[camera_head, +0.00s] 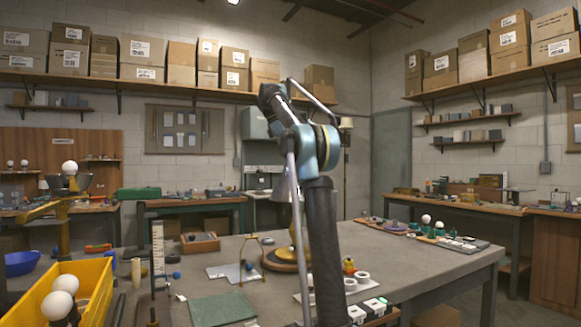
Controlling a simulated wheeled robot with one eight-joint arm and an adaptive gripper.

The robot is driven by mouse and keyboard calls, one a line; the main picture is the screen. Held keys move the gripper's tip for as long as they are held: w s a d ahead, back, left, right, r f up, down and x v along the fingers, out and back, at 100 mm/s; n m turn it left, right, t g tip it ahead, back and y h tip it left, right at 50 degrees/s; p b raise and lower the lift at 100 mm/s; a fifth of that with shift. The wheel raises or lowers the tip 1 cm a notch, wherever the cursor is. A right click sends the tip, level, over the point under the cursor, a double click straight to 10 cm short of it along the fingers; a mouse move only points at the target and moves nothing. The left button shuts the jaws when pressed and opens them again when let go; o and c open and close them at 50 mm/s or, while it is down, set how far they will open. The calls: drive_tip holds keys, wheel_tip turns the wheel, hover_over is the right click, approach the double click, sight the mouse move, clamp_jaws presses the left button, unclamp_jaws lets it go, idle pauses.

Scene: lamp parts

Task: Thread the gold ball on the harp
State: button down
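A thin gold wire frame, which looks like the harp (241,262), stands upright on the grey workbench left of my arm. Behind my arm is a lamp base (284,265) with a round wooden foot and a gold stem, partly hidden. My arm rises through the middle of the view and bends at its top. My gripper cannot be made out; the arm's own links cover that area.
The workbench (400,270) carries a yellow bin (95,277) with white bulbs, a green mat (222,309), a wooden tray (200,243) and an upright ruler (158,250). White rings (362,277) and small parts lie right of my arm. The bench's right part has bare room.

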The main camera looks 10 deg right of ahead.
drive_tip(key=m, duration=0.2)
drive_tip(key=m+g, duration=0.1)
drive_tip(key=m, duration=0.1)
drive_tip(key=m+g+y, duration=0.1)
drive_tip(key=m, duration=0.1)
drive_tip(key=shift+w+f, duration=0.25)
drive_tip(key=shift+w, duration=0.1)
drive_tip(key=m+y, duration=0.1)
drive_tip(key=m, duration=0.3)
drive_tip(key=shift+d+g, duration=0.2)
drive_tip(key=shift+g, duration=0.2)
drive_tip(key=shift+m+y, duration=0.7)
drive_tip(key=shift+m, duration=0.8)
